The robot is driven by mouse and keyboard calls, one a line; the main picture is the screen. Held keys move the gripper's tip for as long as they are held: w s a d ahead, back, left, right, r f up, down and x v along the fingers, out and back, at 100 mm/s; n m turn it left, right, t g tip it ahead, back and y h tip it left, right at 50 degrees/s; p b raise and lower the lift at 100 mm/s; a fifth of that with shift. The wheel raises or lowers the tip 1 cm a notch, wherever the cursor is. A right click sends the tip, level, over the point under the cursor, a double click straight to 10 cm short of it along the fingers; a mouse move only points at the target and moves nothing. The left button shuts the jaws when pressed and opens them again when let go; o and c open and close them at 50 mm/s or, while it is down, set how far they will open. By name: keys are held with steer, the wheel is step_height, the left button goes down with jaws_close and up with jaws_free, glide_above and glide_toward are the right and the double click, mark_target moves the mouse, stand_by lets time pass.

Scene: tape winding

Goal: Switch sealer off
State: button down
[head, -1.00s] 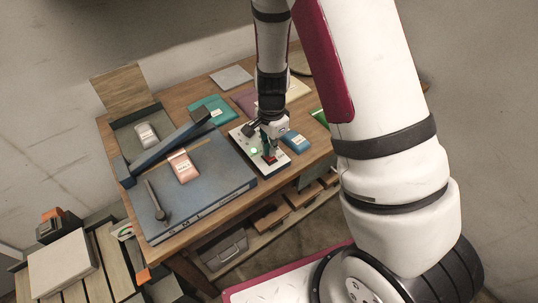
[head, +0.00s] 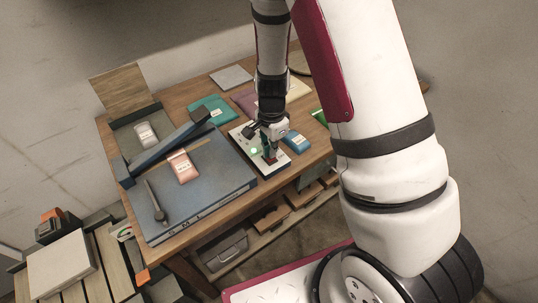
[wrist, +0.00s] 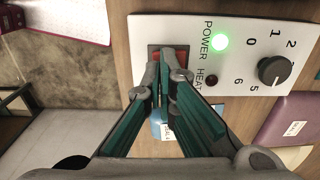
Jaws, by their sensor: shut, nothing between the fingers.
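The sealer's white control panel (wrist: 222,84) fills the upper right of the wrist view; it also shows on the table in the head view (head: 240,134). Its green POWER light (wrist: 220,43) is lit, and the HEAT light (wrist: 211,80) looks dark. A red switch (wrist: 181,58) sits beside the POWER label, partly hidden by my fingers. My gripper (wrist: 163,82) is shut and empty, with its tips over the switch; contact cannot be told. In the head view my gripper (head: 269,153) points down at the panel.
A blue packet (head: 296,141) lies just right, and a teal packet (head: 211,108) behind.

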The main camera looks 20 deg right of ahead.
steer(key=shift+f, duration=0.75)
stand_by(0.3)
steer(key=shift+r+p, duration=1.05)
steer(key=shift+r, duration=2.5)
